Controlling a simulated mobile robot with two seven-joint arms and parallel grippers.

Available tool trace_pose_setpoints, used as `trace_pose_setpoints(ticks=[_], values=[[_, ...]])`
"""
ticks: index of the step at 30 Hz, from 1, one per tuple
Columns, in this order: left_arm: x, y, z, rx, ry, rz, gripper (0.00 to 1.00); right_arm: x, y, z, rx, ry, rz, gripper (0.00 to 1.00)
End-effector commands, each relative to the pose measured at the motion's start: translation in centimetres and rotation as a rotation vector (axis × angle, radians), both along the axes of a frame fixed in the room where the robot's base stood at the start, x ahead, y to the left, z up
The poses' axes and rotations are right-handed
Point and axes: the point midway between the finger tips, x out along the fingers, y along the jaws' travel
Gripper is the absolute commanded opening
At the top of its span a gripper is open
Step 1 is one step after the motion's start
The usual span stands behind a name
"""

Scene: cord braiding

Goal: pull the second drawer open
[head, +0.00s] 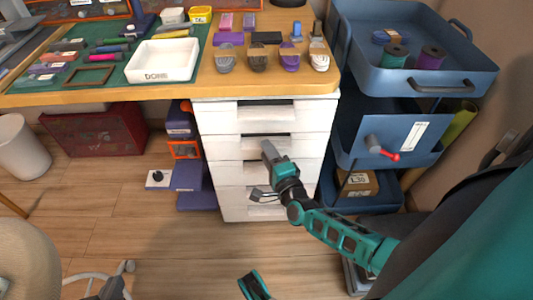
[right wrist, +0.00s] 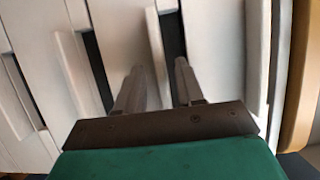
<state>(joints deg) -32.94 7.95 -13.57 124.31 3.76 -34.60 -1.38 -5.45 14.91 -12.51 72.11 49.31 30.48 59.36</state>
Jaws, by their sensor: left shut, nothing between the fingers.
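The white drawer unit (head: 214,150) stands under the table with several drawers, all looking shut. The second drawer (head: 218,148) has a recessed handle, partly covered by my right gripper (head: 266,149). In the right wrist view my right gripper (right wrist: 158,92) has its two fingers apart, one on each side of the second drawer's handle (right wrist: 156,45). The fingers look open; I cannot tell whether either touches the handle. A teal part of my body shows at the bottom edge of the head view, but no left gripper fingers are visible.
A blue cart (head: 440,80) with spools stands close on the right. The wooden tabletop (head: 225,85) overhangs the drawers and holds a white tray (head: 163,62). Purple and orange boxes (head: 186,177) stand left of the drawers. The floor (head: 170,240) in front is mostly free.

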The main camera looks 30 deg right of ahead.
Motion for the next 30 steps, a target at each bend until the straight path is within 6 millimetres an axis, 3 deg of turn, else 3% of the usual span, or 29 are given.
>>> trace_pose_setpoints(ticks=[12,24,30], values=[[0.42,-0.18,0.18,-0.005,-0.010,-0.002,0.00,0.99,-0.14,0.04,0.000,0.000,0.000,0.37],[0.44,-0.19,0.20,-0.006,-0.011,-0.001,0.00,0.96,-0.13,0.03,0.000,0.000,0.000,0.00],[0.43,-0.18,0.17,-0.005,-0.011,0.000,0.00,0.95,-0.13,0.03,0.000,0.000,0.000,0.00]])
